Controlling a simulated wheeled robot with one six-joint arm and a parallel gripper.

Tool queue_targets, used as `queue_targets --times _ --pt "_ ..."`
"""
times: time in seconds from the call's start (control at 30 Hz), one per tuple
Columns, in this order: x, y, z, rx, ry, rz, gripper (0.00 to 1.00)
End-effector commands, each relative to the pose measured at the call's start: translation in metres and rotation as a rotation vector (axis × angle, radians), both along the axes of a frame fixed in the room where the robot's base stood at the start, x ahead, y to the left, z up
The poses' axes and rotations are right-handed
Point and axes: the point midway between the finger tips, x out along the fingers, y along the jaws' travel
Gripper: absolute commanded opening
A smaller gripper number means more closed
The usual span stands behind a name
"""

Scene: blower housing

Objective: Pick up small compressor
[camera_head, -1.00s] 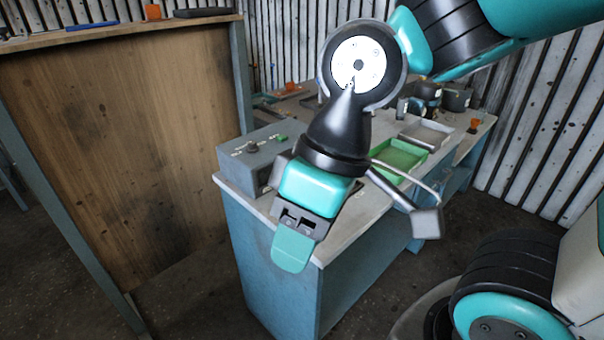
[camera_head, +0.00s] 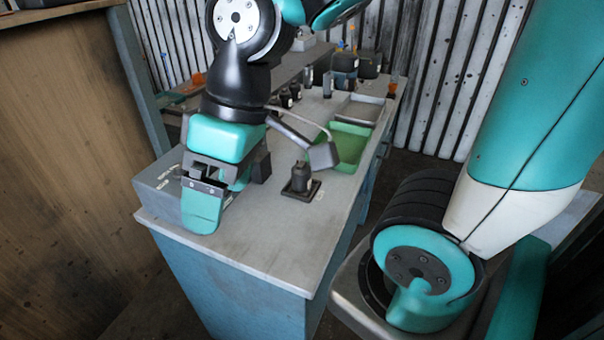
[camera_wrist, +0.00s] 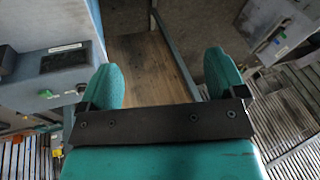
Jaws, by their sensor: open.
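A small dark device (camera_head: 301,182) stands upright on a flat dark base on the grey workbench (camera_head: 262,245), right of my gripper. Dark rounded units (camera_head: 345,64) stand at the bench's far end. I cannot tell for sure which of these is the small compressor. My gripper (camera_head: 203,200) is above the near left part of the bench, in front of a grey control box, and apart from the dark device. In the wrist view my gripper (camera_wrist: 166,82) has its two teal fingers wide apart with nothing between them.
A green tray (camera_head: 350,146) and a grey tray (camera_head: 362,108) lie on the bench's right side. The grey control box (camera_head: 160,184) sits at its left edge. A wooden panel (camera_head: 60,150) stands on the left, a corrugated wall behind. The bench's near right top is clear.

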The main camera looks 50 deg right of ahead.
Motion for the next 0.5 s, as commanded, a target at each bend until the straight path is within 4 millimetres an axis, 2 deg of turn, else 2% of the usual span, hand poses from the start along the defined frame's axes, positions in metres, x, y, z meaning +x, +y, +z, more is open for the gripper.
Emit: queue_targets --times 0.03,0.07,0.17,0.23,0.33,0.4,0.5 --pt "0.023 -0.017 -0.014 -0.003 -0.018 -0.042 0.89" --pt "0.037 -0.028 -0.018 -0.005 -0.033 -0.057 0.89" --pt "0.084 -0.08 -0.036 -0.023 -0.092 -0.116 0.89" --pt "0.111 -0.126 -0.049 -0.044 -0.132 -0.154 0.89" --pt "0.133 -0.196 -0.067 -0.08 -0.182 -0.205 0.89" --pt "0.138 -0.242 -0.078 -0.108 -0.208 -0.236 0.89" --pt "0.136 -0.294 -0.09 -0.142 -0.235 -0.266 0.89"
